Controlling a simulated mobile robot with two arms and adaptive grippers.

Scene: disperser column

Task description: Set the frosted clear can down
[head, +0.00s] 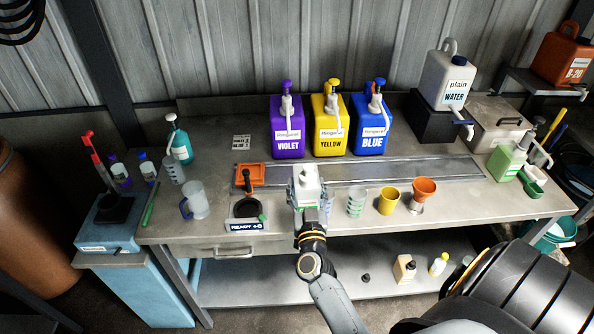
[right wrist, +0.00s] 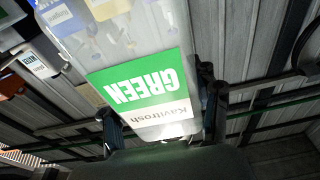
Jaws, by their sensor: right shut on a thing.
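My right gripper (head: 310,203) is over the workbench's front middle and shut on the frosted clear can (right wrist: 128,48). In the right wrist view the can's green and white label, reading GREEN and Kavitrosh, shows upside down between my dark fingers. The can body is see-through, with coloured shapes behind it. In the head view my gripper and arm hide much of the can, with pale parts showing around them. I cannot tell whether its base touches the bench (head: 350,232). My left gripper is not in view.
Violet (head: 287,128), yellow (head: 331,130) and blue (head: 371,130) jugs stand behind. A graduated clear cup (head: 356,203), yellow cup (head: 388,201) and orange funnel (head: 424,189) stand to the right. Bare bench lies at the front right.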

